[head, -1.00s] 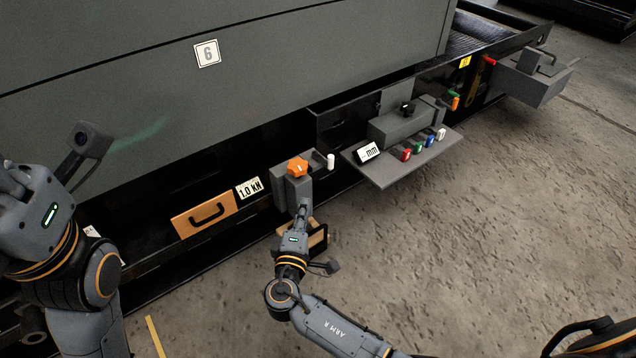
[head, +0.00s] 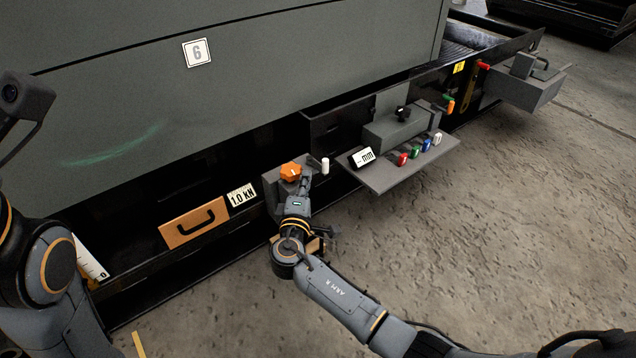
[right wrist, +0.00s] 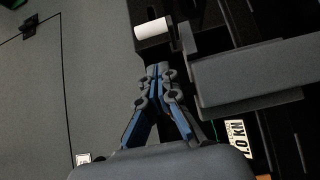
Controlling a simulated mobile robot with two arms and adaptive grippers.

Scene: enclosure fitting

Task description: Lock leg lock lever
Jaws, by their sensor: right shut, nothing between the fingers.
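A short white cylindrical handle (head: 325,166) stands up just right of the orange knob, on the dark frame of the machine. It looks like the grip of the leg lock lever, though no label shows. In the right wrist view the white handle (right wrist: 152,29) lies sideways at the top, against a black part. My right gripper (head: 306,184) is below and left of the handle, close to the grey knob block. In the right wrist view the gripper (right wrist: 158,70) is shut and empty, its tips just below the handle with a small gap. My left gripper is out of view.
The orange knob (head: 291,172) sits on a grey block beside my right gripper. A grey shelf (head: 400,177) with coloured buttons juts out to the right. A "1.0 kN" plate (head: 241,195) and a wooden drawer front (head: 195,223) are left. The concrete floor (head: 500,240) is clear.

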